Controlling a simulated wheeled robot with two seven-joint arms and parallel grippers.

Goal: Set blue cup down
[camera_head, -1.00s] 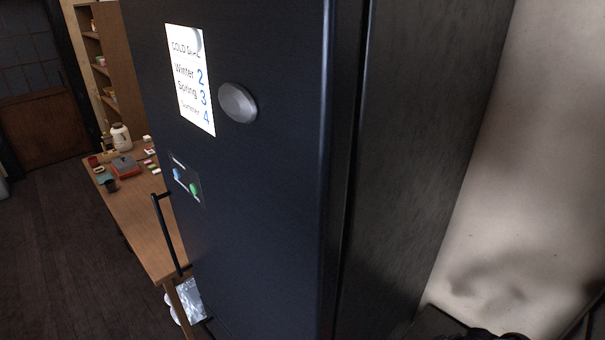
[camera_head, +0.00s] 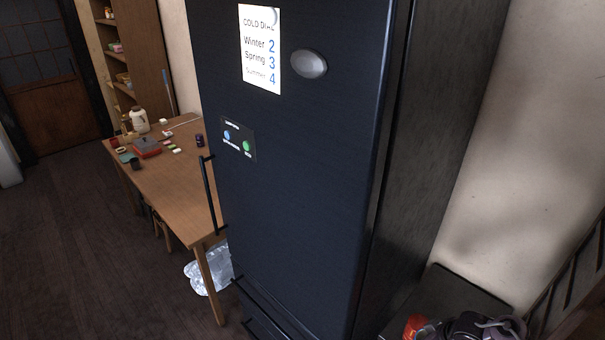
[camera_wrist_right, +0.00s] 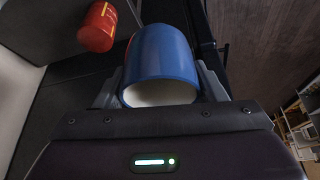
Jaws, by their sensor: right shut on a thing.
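The blue cup (camera_wrist_right: 162,55) with a white inside is in the right wrist view, between the two fingers of my right gripper (camera_wrist_right: 162,78). The gripper is shut on it, and the cup's open mouth faces the wrist camera. The fingertips are mostly hidden behind the cup. I cannot make out the blue cup in the head view. My left gripper is in neither view.
A tall dark fridge (camera_head: 300,170) fills the middle. A wooden table (camera_head: 175,180) with several small items stands left of it. A low dark surface (camera_head: 455,288) is at lower right. A red can (camera_wrist_right: 97,28) lies near the cup in the wrist view.

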